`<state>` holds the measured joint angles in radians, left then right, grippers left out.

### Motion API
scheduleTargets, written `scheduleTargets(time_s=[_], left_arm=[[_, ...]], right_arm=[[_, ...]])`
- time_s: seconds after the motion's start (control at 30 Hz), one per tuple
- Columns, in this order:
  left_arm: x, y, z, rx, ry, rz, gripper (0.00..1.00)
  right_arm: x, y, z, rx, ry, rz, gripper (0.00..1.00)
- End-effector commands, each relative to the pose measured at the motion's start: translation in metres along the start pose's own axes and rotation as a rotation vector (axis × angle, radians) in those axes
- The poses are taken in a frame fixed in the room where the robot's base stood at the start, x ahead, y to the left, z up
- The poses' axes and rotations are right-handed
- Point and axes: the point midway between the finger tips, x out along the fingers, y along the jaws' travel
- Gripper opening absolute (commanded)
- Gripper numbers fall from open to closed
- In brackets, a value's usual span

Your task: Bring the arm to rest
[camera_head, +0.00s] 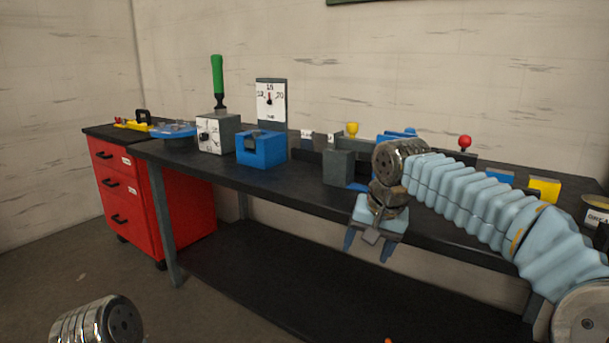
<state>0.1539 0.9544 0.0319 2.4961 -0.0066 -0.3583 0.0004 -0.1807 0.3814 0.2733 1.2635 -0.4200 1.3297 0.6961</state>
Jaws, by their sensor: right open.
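My right arm (465,190), in a light blue ribbed sleeve, comes in from the right. Its wrist is in front of the black workbench (300,178). My right gripper (368,247) hangs with its blue fingers pointing down, spread apart and empty, in front of the bench's front edge. A metal joint of my left arm (97,322) shows at the bottom left, and the left gripper is out of view. My right arm hides part of the bench top behind it.
A blue block (260,149), a grey box with a green handle (217,80), a dial gauge (271,100) and a grey block (339,167) stand on the bench. A red-knobbed lever (465,143) stands behind my arm. A red drawer cabinet (128,200) is at left. The lower shelf is clear.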

Motion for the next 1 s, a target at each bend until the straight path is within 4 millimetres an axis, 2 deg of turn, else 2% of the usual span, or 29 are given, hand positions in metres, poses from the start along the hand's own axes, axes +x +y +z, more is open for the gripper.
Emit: scheduleTargets(time_s=[0.03,0.07,0.1,0.17,0.2,0.27,0.3,0.37,0.4,0.47,0.5,0.6,0.73,0.8,0.87,1.0], left_arm=[[0.000,0.000,0.000,0.000,0.000,0.000,0.00],[0.000,0.000,0.000,0.000,0.000,0.000,0.00],[0.000,0.000,0.000,0.000,0.000,0.000,0.00],[0.000,0.000,0.000,0.000,0.000,0.000,0.00],[0.000,0.000,0.000,0.000,0.000,0.000,0.00],[0.000,0.000,0.000,0.000,0.000,0.000,0.00],[0.000,0.000,0.000,0.000,0.000,0.000,0.00],[0.000,0.000,0.000,0.000,0.000,0.000,0.00],[0.000,0.000,0.000,0.000,0.000,0.000,0.00],[0.000,0.000,0.000,0.000,0.000,0.000,0.00],[0.000,0.000,0.000,0.000,0.000,0.000,0.00],[0.000,0.000,0.000,0.000,0.000,0.000,0.00],[0.000,0.000,0.000,0.000,0.000,0.000,0.00],[0.000,0.000,0.000,0.000,0.000,0.000,0.00],[0.000,0.000,0.000,0.000,0.000,0.000,0.00],[0.000,0.000,0.000,0.000,0.000,0.000,0.00]], right_arm=[[0.042,0.000,0.005,-0.032,-0.037,-0.005,0.70],[0.068,-0.001,0.009,-0.053,-0.056,-0.018,0.70],[0.102,-0.001,0.017,-0.080,-0.080,-0.036,0.70],[0.153,0.002,0.033,-0.111,-0.116,-0.066,0.70],[0.186,0.004,0.047,-0.128,-0.138,-0.089,0.70],[0.233,0.012,0.072,-0.144,-0.171,-0.121,0.70],[0.262,0.019,0.091,-0.149,-0.191,-0.143,0.70],[0.301,0.032,0.124,-0.150,-0.219,-0.172,0.70],[0.325,0.041,0.149,-0.148,-0.235,-0.189,0.70],[0.356,0.057,0.188,-0.135,-0.254,-0.209,0.70],[0.372,0.069,0.215,-0.126,-0.265,-0.217,0.70],[0.396,0.097,0.279,-0.099,-0.281,-0.220,0.70],[0.405,0.127,0.339,-0.074,-0.289,-0.200,0.70],[0.404,0.136,0.357,-0.069,-0.289,-0.188,0.70],[0.404,0.141,0.367,-0.067,-0.288,-0.181,0.70],[0.403,0.143,0.369,-0.066,-0.286,-0.179,0.70]])
